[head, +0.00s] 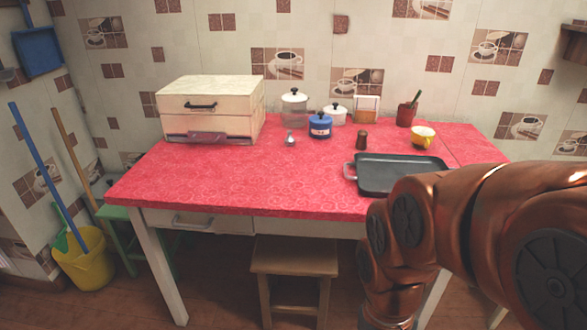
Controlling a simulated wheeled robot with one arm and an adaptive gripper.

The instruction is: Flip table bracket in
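The table (220,178) has a red patterned oilcloth top and pale legs. A seam line crosses the top near its right end, and a right-hand section (477,146) lies level with the rest. I cannot make out a bracket; the area under the right end is largely hidden behind my copper-coloured arm. My arm fills the lower right of the head view. My gripper is not visible, so its state does not show.
A black griddle pan (400,176) lies near the table's right front, by my arm. A bread box (210,107), jars and a yellow cup (423,137) stand farther back. A wooden stool (295,258) is under the front edge; a yellow bucket (86,265) stands left.

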